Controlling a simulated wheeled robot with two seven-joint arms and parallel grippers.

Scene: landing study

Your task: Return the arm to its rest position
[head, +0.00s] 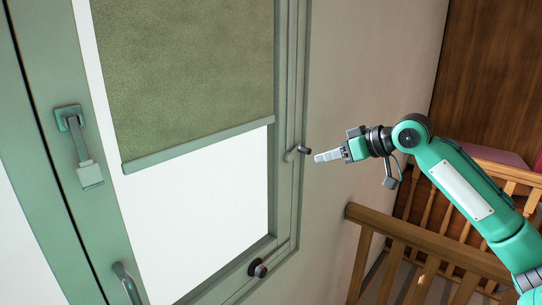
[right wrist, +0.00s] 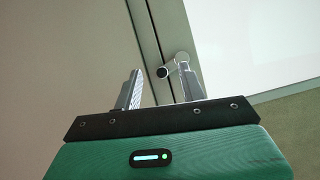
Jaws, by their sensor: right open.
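My right arm (head: 462,190) comes in from the right in the head view, raised and reaching left. My right gripper (head: 328,156) points at the window frame, close to a small dark-tipped handle (head: 304,150) on it. In the right wrist view my right gripper (right wrist: 160,70) is open, with nothing held between its fingers. The metal handle (right wrist: 174,65) shows just beyond the fingertips, nearer the right finger; I cannot tell whether they touch. My left gripper is not in view.
A green window frame (head: 287,205) holds a partly lowered olive blind (head: 190,70). A lever handle (head: 80,145) is at left and a dark knob (head: 257,268) at the bottom. A wooden railing (head: 430,240) stands below my right arm. The wall (head: 380,60) above it is bare.

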